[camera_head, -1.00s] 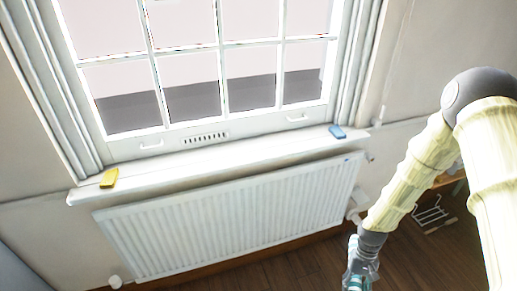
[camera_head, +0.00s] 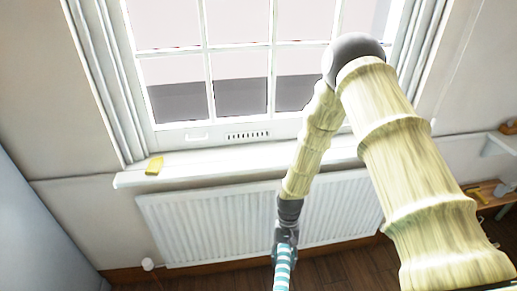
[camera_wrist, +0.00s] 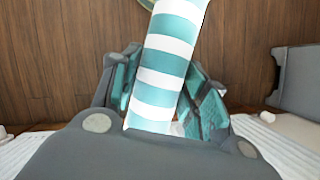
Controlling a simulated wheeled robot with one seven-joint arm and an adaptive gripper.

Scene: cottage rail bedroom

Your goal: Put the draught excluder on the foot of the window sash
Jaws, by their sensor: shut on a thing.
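The draught excluder is a teal-and-white striped roll (camera_wrist: 166,70). In the wrist view it lies between the two teal-padded fingers of my gripper (camera_wrist: 165,105), which is shut on it. In the head view the striped draught excluder (camera_head: 283,268) hangs below my gripper (camera_head: 284,248), in front of the radiator and below the sill; its lower end is cut off by the picture edge. The window sash (camera_head: 172,138) is at the back, its foot rail resting above the white sill, with a vent slot and a lift handle. My arm hides the right part of the sash foot.
A yellow block (camera_head: 154,165) lies on the left of the window sill (camera_head: 205,168). The white radiator (camera_head: 210,225) stands below. A wooden stool or shelf (camera_head: 487,192) is at the right. Dark wooden floor (camera_head: 330,262) lies below.

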